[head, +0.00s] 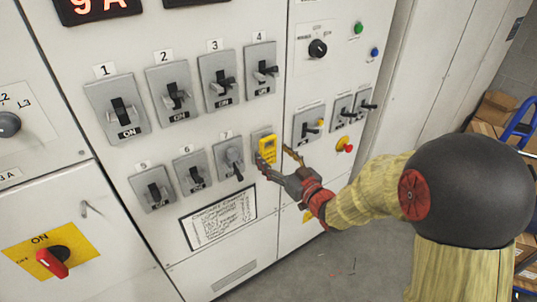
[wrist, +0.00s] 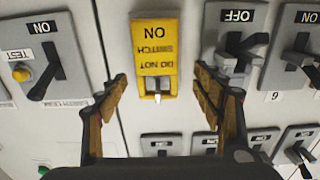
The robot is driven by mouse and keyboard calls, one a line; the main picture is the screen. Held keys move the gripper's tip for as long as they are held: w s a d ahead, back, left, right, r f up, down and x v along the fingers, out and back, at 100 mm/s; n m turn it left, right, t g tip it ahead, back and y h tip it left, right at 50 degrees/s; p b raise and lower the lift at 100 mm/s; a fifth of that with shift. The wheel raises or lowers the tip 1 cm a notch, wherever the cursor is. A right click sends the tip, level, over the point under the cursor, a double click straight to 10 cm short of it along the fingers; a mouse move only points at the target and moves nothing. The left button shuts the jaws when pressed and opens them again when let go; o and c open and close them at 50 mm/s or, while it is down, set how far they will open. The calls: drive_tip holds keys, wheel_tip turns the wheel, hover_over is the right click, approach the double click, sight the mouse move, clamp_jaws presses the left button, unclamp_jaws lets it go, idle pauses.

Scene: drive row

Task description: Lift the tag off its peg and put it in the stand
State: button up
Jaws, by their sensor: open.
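The yellow tag (head: 267,149) hangs flat on the cabinet front, over the last switch plate of the lower row. In the wrist view the tag (wrist: 155,45) appears upside down and reads "DO NOT SWITCH ON". A pale peg tip (wrist: 157,98) shows at its lower end there. My gripper (head: 277,160) is open and empty in front of the tag. In the wrist view my gripper's fingers (wrist: 160,82) stand wide apart, one on each side of the tag's peg end, with gaps on both sides. I cannot make out a stand in either view.
Numbered lever switches surround the tag; one plate with a grey lever (wrist: 236,50) is close beside the right finger. A printed chart (head: 219,217) is below. A red rotary handle (head: 52,261) is at lower left. Boxes and a blue trolley (head: 522,120) stand at the right.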

sight(270, 150)
drive_tip(key=x, duration=0.1)
drive_tip(key=b+x, duration=0.1)
drive_tip(key=x, duration=0.2)
drive_tip(key=shift+w+d+f, duration=0.1)
drive_tip(key=shift+w+f, duration=0.15)
drive_tip(key=shift+c, duration=1)
drive_tip(key=c, duration=1.1)
drive_tip(key=shift+o, duration=0.2)
drive_tip(key=shift+r, duration=0.15)
